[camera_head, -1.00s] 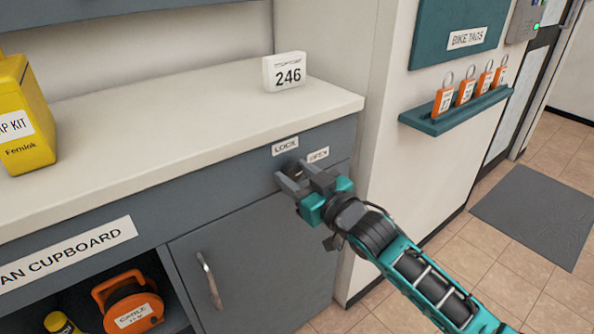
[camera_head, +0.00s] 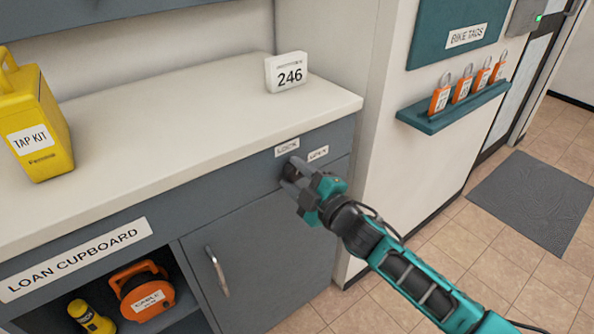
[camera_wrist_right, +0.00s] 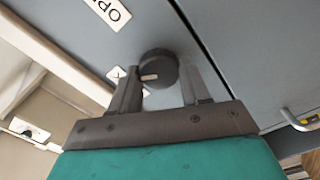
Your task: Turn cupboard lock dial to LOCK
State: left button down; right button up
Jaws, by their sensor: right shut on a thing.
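The dark round lock dial (camera_head: 292,169) is on the grey cupboard front, below the LOCK label (camera_head: 287,147) and the OPEN label (camera_head: 318,153). My right gripper (camera_head: 290,180) is at the dial, shut on it. In the right wrist view the dial (camera_wrist_right: 158,66) shows between the fingertips, with a small light mark near its lower left edge. The OPEN label (camera_wrist_right: 108,12) is at upper left there. Another label is partly hidden behind a finger. I cannot tell exactly which label the mark faces. My left gripper is not in view.
The cupboard door handle (camera_head: 216,271) is below left of the gripper. The counter (camera_head: 180,120) holds a yellow tap kit (camera_head: 42,130) and a 246 sign (camera_head: 286,72). A teal shelf (camera_head: 430,123) with orange tags is on the right wall.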

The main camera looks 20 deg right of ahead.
jog(key=n, duration=0.3)
jog(key=shift+f+n+p, duration=0.1)
jog(key=shift+n+p, duration=0.25)
jog(key=shift+n, duration=0.95)
jog(key=o, duration=1)
jog(key=shift+o, duration=0.2)
jog(key=v, duration=1.3)
